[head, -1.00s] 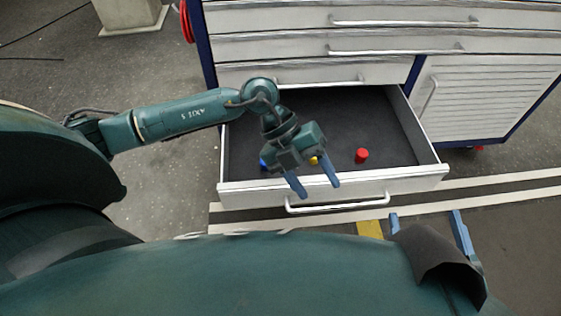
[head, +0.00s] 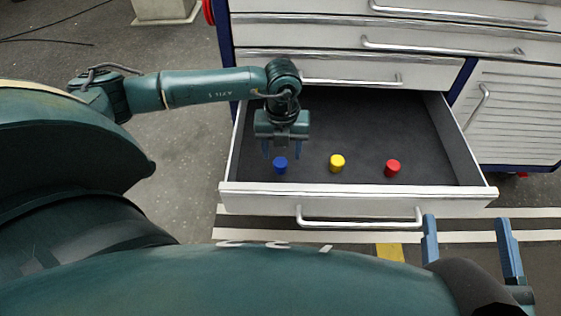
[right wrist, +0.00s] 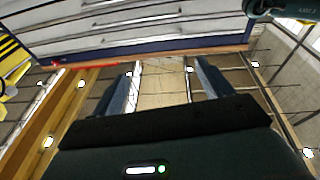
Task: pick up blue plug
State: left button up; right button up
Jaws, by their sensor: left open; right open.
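The blue plug (head: 280,165) stands upright in the open drawer, at the left of a row with a yellow plug (head: 337,163) and a red plug (head: 392,168). My left gripper (head: 282,152) is open, with its fingers pointing down just above or behind the blue plug; the exact gap cannot be told. Nothing is between its fingers that I can make out. My right gripper (head: 470,250) is open and empty, low in front of the drawer at the right. It also shows in the right wrist view (right wrist: 163,88), with only floor between its fingers.
The open drawer (head: 350,203) has raised walls and a front handle (head: 360,222). Its dark floor is clear behind the plugs. Closed drawers (head: 450,40) rise behind it, and a ribbed cabinet door (head: 520,120) is at the right.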

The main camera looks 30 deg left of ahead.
pick_arm(q)
notch_tip(320, 180, down, 3)
jog(key=shift+s+a+r+b, duration=0.1)
jog(key=shift+a+r+b, duration=0.05)
jog(key=shift+b, duration=0.55)
notch_tip(320, 180, down, 2)
jog(key=shift+f+b, duration=0.2)
jog(key=shift+b, duration=0.3)
jog(key=shift+r, duration=0.1)
jog(key=c, duration=1)
pick_arm(e)
jog(key=shift+w+r+n+t+y, duration=0.25)
jog(key=shift+r+n+y, duration=0.1)
jog(key=shift+r, duration=0.15)
jog(key=shift+w+r+n+t+y, duration=0.15)
jog(key=shift+r+n+t+y, duration=0.1)
jog(key=shift+r+y, duration=0.15)
